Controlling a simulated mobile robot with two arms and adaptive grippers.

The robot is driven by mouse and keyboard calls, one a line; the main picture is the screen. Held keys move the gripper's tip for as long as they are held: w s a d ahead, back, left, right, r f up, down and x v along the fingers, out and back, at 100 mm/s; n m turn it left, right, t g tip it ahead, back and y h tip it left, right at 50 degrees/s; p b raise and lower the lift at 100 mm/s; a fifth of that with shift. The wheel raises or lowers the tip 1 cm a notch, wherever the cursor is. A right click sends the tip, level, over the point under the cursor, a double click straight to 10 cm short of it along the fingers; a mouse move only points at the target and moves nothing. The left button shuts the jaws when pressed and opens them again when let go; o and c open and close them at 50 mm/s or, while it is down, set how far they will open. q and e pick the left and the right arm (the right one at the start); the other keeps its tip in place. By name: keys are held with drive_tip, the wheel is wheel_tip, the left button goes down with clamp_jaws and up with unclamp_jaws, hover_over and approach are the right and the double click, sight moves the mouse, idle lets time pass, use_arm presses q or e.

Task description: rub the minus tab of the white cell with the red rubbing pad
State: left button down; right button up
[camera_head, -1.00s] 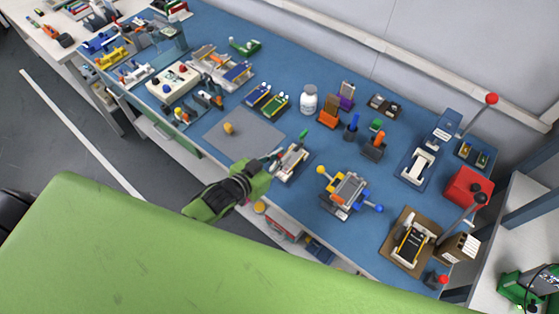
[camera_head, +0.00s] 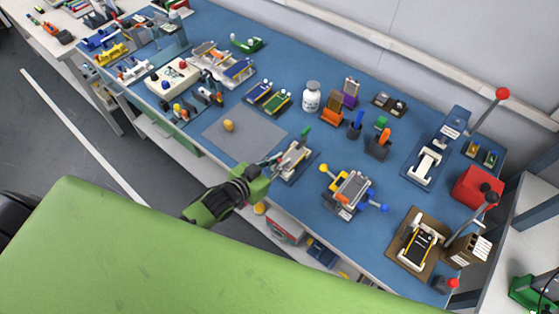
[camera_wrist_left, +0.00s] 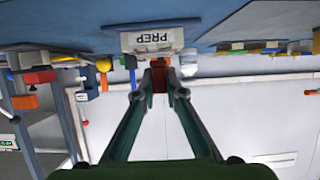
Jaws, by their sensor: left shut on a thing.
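My left gripper (camera_head: 272,163) reaches over the front edge of the bench, close to the left side of a small stand that holds a pale cell (camera_head: 295,158). In the left wrist view the two green fingers (camera_wrist_left: 159,92) close on a red-orange pad (camera_wrist_left: 159,68) between their tips. A white block marked PREP (camera_wrist_left: 152,41) is right beyond the pad in that view. The tabs of the cell are too small to tell apart, and I cannot tell whether the pad touches one. My right gripper is not in view.
A grey mat (camera_head: 240,134) with a small yellow-orange knob (camera_head: 228,126) lies left of the stand. A clamp fixture with blue and yellow knobs (camera_head: 350,190) stands to the right. A white bottle (camera_head: 311,97) and an orange holder (camera_head: 332,107) stand behind.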

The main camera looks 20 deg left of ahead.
use_arm(q)
drive_tip(key=shift+f+b, duration=0.45)
drive_tip(key=shift+f, duration=0.15)
idle(0.5)
drive_tip(key=shift+a, duration=0.1)
drive_tip(key=shift+w+a, duration=0.25)
drive_tip(key=shift+a, duration=0.45)
drive_tip(key=shift+s+d+p, duration=0.3)
drive_tip(key=shift+d+p, duration=0.05)
drive_tip(key=shift+d, duration=0.4)
drive_tip(key=shift+w+a, duration=0.3)
drive_tip(key=shift+a, duration=0.45)
drive_tip(key=shift+s+d+p, duration=0.3)
drive_tip(key=shift+d, duration=0.5)
drive_tip(key=shift+w+a, duration=0.3)
drive_tip(key=shift+a, duration=0.5)
drive_tip(key=shift+s+d, duration=0.3)
drive_tip(key=shift+d, duration=0.5)
